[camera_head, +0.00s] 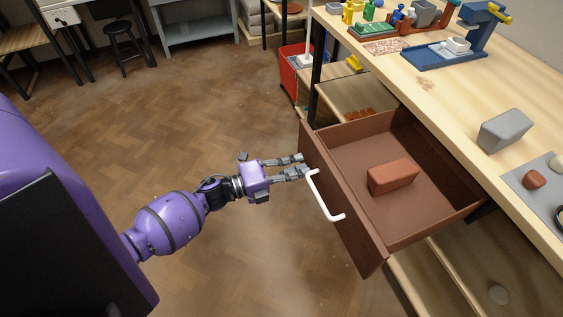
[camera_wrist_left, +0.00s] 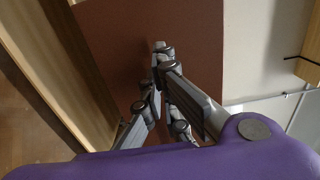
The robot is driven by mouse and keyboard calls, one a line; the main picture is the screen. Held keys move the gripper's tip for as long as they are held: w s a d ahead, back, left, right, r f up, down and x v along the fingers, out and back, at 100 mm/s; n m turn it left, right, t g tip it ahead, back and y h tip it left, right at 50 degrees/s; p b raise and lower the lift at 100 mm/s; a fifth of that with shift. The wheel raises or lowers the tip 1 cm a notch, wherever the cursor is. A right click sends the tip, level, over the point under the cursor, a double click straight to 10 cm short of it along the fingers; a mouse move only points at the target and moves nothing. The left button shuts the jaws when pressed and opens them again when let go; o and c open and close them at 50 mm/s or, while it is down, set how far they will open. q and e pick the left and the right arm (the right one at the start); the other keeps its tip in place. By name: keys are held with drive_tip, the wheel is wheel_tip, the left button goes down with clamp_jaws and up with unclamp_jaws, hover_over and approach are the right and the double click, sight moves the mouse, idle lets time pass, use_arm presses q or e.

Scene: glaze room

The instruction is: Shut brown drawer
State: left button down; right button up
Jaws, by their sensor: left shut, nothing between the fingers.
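The brown drawer (camera_head: 345,211) is pulled out from under the wooden workbench, and its front carries a white bar handle (camera_head: 324,198). A reddish-brown block (camera_head: 393,176) lies inside it. My left gripper (camera_head: 303,165) is shut and empty, with its fingertips at the outer face of the drawer front, close to the handle's upper end. In the left wrist view the shut fingers (camera_wrist_left: 160,52) point at the brown drawer front (camera_wrist_left: 190,30). I cannot tell whether they touch it. My right gripper is not in view.
On the workbench (camera_head: 455,115) stand a grey block (camera_head: 505,130), a blue stand (camera_head: 470,40) and several small coloured things. A red bin (camera_head: 290,72) stands beyond the drawer. A black stool (camera_head: 122,42) is far back. The floor left of the drawer is clear.

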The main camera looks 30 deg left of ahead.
use_arm(q)
drive_tip(key=shift+w+d, duration=0.3)
drive_tip(key=shift+w, duration=0.1)
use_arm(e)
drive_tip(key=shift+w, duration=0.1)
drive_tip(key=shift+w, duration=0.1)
use_arm(q)
drive_tip(key=b, duration=1)
approach(390, 147)
drive_tip(key=w+d+r, duration=0.1)
drive_tip(key=w+d, duration=0.1)
drive_tip(key=w+d+r, duration=0.2)
drive_tip(key=w, duration=0.1)
drive_tip(key=w+d+r, duration=0.2)
drive_tip(key=shift+w, duration=0.35)
drive_tip(key=shift+w+d, duration=0.3)
drive_tip(key=shift+w, duration=0.1)
drive_tip(key=shift+r+b, duration=0.15)
drive_tip(key=shift+b, duration=0.15)
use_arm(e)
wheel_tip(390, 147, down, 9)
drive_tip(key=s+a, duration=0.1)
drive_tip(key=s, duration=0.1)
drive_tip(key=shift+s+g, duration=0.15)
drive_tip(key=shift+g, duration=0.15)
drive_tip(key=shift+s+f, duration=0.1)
